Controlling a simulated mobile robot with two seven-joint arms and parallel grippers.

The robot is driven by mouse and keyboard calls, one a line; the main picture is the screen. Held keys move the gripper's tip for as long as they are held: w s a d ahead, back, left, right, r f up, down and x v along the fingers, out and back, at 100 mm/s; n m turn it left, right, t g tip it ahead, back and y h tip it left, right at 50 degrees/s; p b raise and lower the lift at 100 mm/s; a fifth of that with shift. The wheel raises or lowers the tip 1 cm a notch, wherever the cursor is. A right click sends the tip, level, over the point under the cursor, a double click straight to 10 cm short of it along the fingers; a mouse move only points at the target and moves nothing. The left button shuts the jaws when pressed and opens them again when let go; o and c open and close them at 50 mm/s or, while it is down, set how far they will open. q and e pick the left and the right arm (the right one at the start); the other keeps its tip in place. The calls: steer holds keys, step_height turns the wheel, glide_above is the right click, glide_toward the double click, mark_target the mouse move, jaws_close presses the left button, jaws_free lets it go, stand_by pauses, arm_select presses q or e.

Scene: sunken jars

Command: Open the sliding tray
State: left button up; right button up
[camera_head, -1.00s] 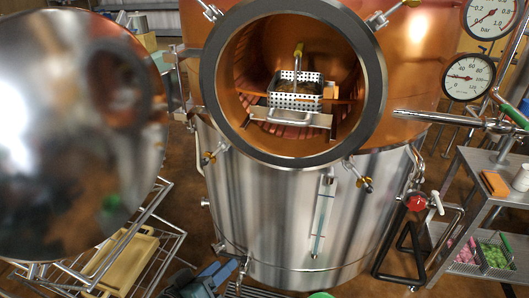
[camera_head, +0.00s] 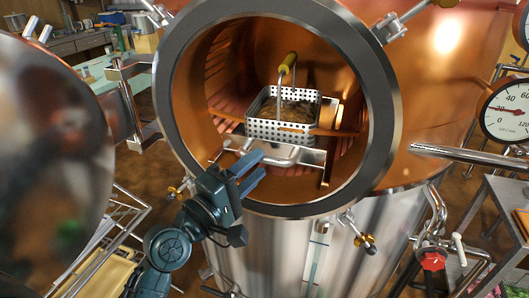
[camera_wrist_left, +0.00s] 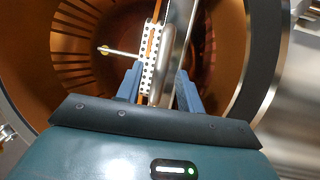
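The sliding tray (camera_head: 312,157) is a flat steel plate with a bent bar handle (camera_head: 275,158), inside the round opening of the copper vessel. A perforated metal basket (camera_head: 262,130) with a yellow grip (camera_head: 288,61) sits on it. My left gripper (camera_head: 252,168) is at the opening's lower edge, its fingers apart and close to the handle. In the left wrist view the open fingers (camera_wrist_left: 160,72) point at the handle bar (camera_wrist_left: 181,40) and the basket (camera_wrist_left: 150,80). I cannot tell whether the fingers touch the bar. My right gripper is out of view.
The dark round rim (camera_head: 383,115) surrounds the opening. The polished round door (camera_head: 45,160) stands swung open at the left. A steel bar (camera_head: 465,155) and a gauge (camera_head: 508,112) are at the right. A wire rack (camera_head: 110,240) stands low at the left.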

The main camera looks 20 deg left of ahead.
mark_target(265, 159)
arm_select(q)
steer(key=shift+x, duration=1.85)
steer(key=shift+c, duration=0.6)
steer(key=shift+f, duration=0.1)
jaws_close()
